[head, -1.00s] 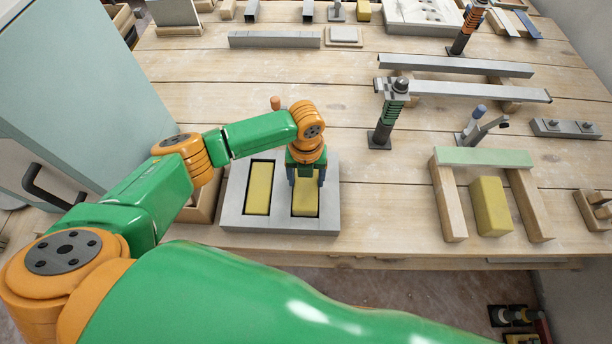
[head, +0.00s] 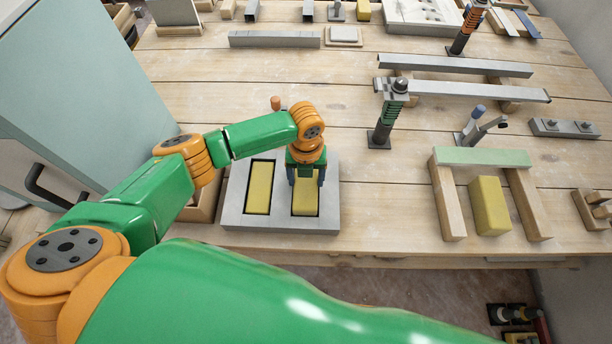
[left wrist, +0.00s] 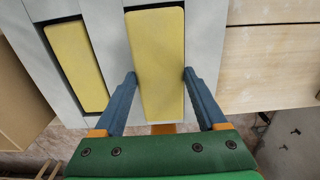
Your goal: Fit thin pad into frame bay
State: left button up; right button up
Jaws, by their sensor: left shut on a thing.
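The grey frame (head: 331,207) lies near the table's front edge and has two bays. A yellow pad (head: 259,188) lies in its left bay, and it also shows in the left wrist view (left wrist: 76,66). A second yellow pad (head: 305,200) is at the right bay, between the fingers of my left gripper (head: 305,178). In the left wrist view this pad (left wrist: 157,65) lines up with the bay, with a dark gap along its left side. My left gripper (left wrist: 160,82) is shut on it. How deep the pad sits is hard to tell. My right gripper is not in view.
A wooden stand with a green top (head: 484,157) and a yellow block (head: 490,206) are to the right. A dark post with a green grip (head: 385,125) stands behind the frame. A wooden box (head: 204,203) sits left of the frame. Bare table lies right of the frame.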

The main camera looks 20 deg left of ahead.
pick_arm(q)
jog(key=shift+f, duration=0.1)
jog(key=shift+f+b, duration=0.45)
jog(key=shift+f, duration=0.15)
jog(key=o, duration=1.3)
jog(key=shift+r, duration=0.1)
jog(key=shift+o, duration=0.2)
notch_tip(320, 180, up, 7)
jog(key=shift+r, duration=0.1)
